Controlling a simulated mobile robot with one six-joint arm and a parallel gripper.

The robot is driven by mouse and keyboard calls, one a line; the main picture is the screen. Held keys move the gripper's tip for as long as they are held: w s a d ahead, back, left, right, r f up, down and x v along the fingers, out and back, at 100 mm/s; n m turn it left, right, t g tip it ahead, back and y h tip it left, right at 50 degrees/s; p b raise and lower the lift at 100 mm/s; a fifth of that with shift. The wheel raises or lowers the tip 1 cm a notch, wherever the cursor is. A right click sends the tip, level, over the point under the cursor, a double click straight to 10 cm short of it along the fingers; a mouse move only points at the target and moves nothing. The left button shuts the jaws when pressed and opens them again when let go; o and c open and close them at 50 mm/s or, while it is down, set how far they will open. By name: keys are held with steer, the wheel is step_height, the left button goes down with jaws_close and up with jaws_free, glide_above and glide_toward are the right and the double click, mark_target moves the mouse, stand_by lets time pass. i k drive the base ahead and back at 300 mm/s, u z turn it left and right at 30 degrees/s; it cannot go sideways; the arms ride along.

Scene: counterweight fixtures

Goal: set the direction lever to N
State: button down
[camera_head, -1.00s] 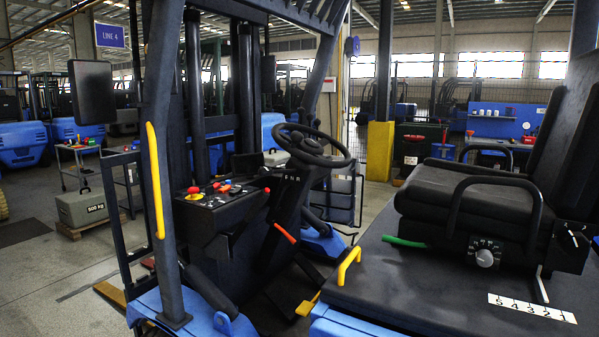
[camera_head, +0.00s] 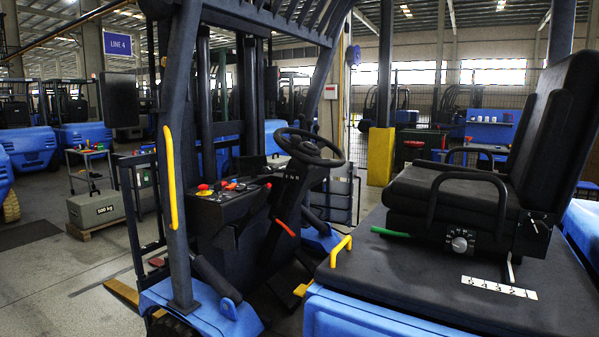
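The forklift's steering wheel (camera_head: 309,147) sits on a dark column (camera_head: 291,190). Small pale letters show on the column just below the wheel, too small to read surely. A small red-tipped stalk (camera_head: 267,186) points left beside the column, over the dash; it may be the direction lever, but its setting cannot be told. A red-handled lever (camera_head: 285,228) slants lower on the column. The dash panel (camera_head: 225,200) carries red and yellow knobs and several small controls. My gripper is not in view.
A black seat (camera_head: 460,190) with armrests stands on the dark deck (camera_head: 420,280) at right. A green handle (camera_head: 390,232) and a yellow grab bar (camera_head: 340,250) are near it. A post with a yellow handrail (camera_head: 170,178) stands left of the dash. Open floor lies at left.

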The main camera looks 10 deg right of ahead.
mark_target(267, 170)
steer(key=k, duration=0.35)
steer(key=u, duration=0.15)
steer(key=i, duration=0.9)
steer(key=u, duration=4.25)
steer(key=i, duration=0.1)
steer(key=z, duration=3.15)
